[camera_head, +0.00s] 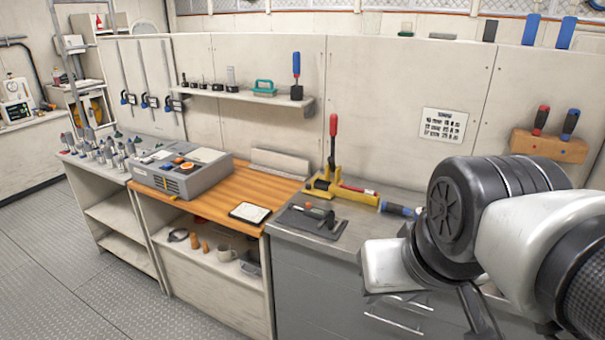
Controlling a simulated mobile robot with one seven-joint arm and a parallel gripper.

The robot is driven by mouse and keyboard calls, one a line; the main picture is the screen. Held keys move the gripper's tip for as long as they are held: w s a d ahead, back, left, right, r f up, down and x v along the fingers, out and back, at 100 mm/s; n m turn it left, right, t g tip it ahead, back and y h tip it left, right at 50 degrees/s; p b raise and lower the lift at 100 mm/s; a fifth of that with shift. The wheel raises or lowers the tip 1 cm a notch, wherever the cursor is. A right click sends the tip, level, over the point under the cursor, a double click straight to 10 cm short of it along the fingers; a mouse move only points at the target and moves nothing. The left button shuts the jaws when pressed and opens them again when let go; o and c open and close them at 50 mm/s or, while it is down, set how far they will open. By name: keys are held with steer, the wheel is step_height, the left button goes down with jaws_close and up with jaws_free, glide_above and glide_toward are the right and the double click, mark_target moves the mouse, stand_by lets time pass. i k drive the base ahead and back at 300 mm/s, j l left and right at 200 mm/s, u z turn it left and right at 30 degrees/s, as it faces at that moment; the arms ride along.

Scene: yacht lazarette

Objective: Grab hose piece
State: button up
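I cannot single out a hose piece for certain. A dark looped item (178,235) lies on the lower shelf under the wooden worktop, beside two small orange pieces; it is too small to identify. A yellow coil (93,110) sits in the cabinet at the far left. A yellow tool with an upright red handle (333,142) stands on the grey bench, with a red and yellow bar and a blue-ended piece (397,209) beside it. My arm covers the right foreground and hides part of the bench. I see no gripper fingertips.
A grey box device (181,171) and a tablet (250,213) rest on the wooden worktop (262,187). A black tool on a dark plate (312,221) lies on the grey bench. A wall shelf (240,96) and a wooden tool holder (549,146) are behind. The left floor (60,270) is clear.

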mark_target(331, 217)
steer(key=i+j, duration=0.3)
steer(key=i+j+u, duration=0.1)
steer(key=i+j, duration=0.15)
steer(key=i, duration=0.45)
